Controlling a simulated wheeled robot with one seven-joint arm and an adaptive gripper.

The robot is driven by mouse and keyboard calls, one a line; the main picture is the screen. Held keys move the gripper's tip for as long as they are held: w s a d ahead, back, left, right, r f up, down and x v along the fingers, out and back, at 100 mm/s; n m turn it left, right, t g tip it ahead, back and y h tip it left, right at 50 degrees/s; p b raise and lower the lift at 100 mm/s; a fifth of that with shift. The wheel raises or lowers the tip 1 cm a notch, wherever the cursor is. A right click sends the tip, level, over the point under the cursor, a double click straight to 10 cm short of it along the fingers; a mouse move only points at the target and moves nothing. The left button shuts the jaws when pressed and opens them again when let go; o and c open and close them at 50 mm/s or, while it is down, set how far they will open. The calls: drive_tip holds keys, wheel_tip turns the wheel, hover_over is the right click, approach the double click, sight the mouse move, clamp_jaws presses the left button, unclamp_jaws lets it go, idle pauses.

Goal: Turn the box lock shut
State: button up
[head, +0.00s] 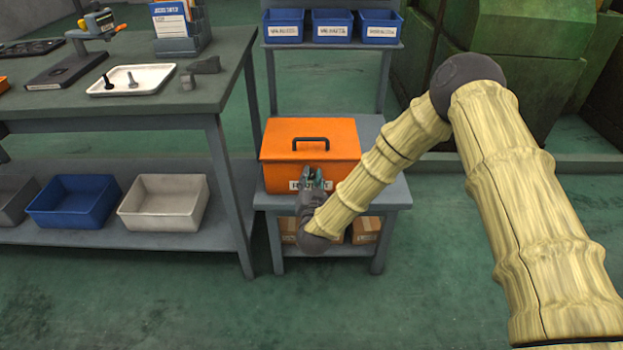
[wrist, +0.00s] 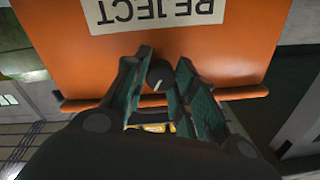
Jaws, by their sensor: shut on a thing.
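The orange box (head: 285,178) with a black top handle stands closed on a small grey table. It also fills the wrist view (wrist: 190,60), with its white REJECT label upside down there. My gripper (head: 314,180) is at the front face of the box, near the label. In the wrist view my gripper (wrist: 164,85) is shut on the small dark round lock (wrist: 160,74), which has a light line on its face. The fingers stand on both sides of the lock and hide its edges. The lock's exact angle is hard to tell.
A grey workbench (head: 150,110) with a white tray (head: 132,79) stands to the left. Its lower shelf carries a blue bin (head: 75,200) and a pale bin (head: 163,202). Blue label bins (head: 332,26) sit on a shelf above the box. Cardboard boxes (head: 365,230) lie below it.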

drive_tip(key=m, duration=0.5)
drive_tip(key=shift+f+m, duration=0.1)
drive_tip(key=shift+m, duration=0.3)
drive_tip(key=m+b, duration=0.1)
drive_tip(key=m, duration=0.5)
drive_tip(key=shift+h+b, duration=0.3)
drive_tip(key=shift+m, duration=0.3)
drive_tip(key=o, duration=1.1)
drive_tip(key=shift+d, duration=0.1)
drive_tip(key=shift+c, duration=0.2)
drive_tip(key=shift+s, duration=0.6)
drive_tip(key=s, duration=1.1)
drive_tip(key=shift+f, duration=0.15)
